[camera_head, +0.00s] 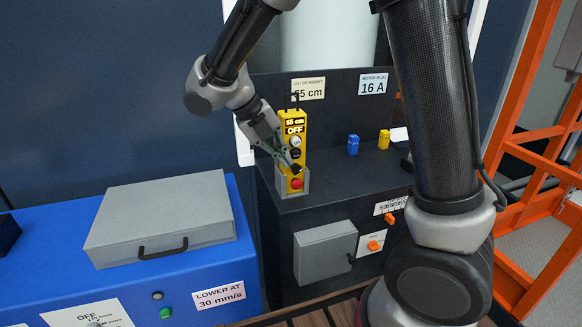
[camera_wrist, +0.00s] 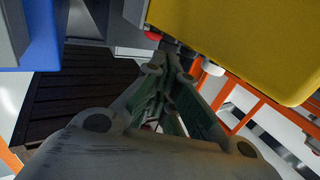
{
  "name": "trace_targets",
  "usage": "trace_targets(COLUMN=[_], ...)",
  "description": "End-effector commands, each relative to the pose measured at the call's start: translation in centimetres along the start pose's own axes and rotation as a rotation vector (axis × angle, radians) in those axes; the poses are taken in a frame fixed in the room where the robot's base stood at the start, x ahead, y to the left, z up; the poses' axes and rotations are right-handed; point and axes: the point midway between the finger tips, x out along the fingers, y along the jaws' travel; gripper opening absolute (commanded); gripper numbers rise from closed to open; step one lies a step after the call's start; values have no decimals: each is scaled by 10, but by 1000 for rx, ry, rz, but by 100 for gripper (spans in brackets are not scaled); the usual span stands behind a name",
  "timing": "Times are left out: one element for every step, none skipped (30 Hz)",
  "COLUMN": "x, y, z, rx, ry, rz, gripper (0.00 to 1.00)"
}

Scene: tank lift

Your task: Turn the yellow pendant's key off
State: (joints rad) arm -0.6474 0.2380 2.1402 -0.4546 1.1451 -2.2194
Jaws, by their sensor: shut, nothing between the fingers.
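The yellow pendant (camera_head: 302,120) stands upright in a grey holder (camera_head: 281,186) on the dark cabinet. Below are a pale round control, a dark round control and a red button (camera_head: 296,184). My gripper (camera_head: 294,167) is shut and empty, its tips in front of the pendant's lower face, just above the red button. I cannot tell whether they touch it. In the wrist view the pendant (camera_wrist: 240,40) fills the upper right, beside my shut fingertips (camera_wrist: 172,58). The key cannot be made out clearly.
The dark cabinet top (camera_head: 340,178) holds a blue block (camera_head: 353,144) and a yellow block (camera_head: 384,139) to the right. A blue cabinet (camera_head: 60,235) with a grey lidded box (camera_head: 160,215) stands left. An orange frame (camera_head: 530,140) stands at the right.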

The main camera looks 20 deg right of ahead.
Motion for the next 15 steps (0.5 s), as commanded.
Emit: trace_targets(x=[10, 15, 21, 26, 29, 34, 36, 38, 41, 42, 43, 44, 45, 45, 45], y=[0, 0, 0, 0, 0, 0, 0, 0, 0, 0, 0, 0, 0, 0, 0], z=[-1, -1, 0, 0, -1, 0, 0, 0, 0, 0, 0, 0, 0, 0, 0], rx=[-1, -2, -1, -1, 0, 0, 0, 0, 0, 0, -1, -1, -1, -1, 0], ry=[3, 3, 2, 2, 3, 1, 1, 1, 0, 0, 0, 0, -1, -1, -1], rz=[-2, -3, -2, -2, -2, -1, -1, -1, -1, -1, 0, 0, 0, 0, 0], gripper=[0, 0, 0, 0, 0, 0, 0, 0, 0, 0, 0, 0, 0, 0, 0])
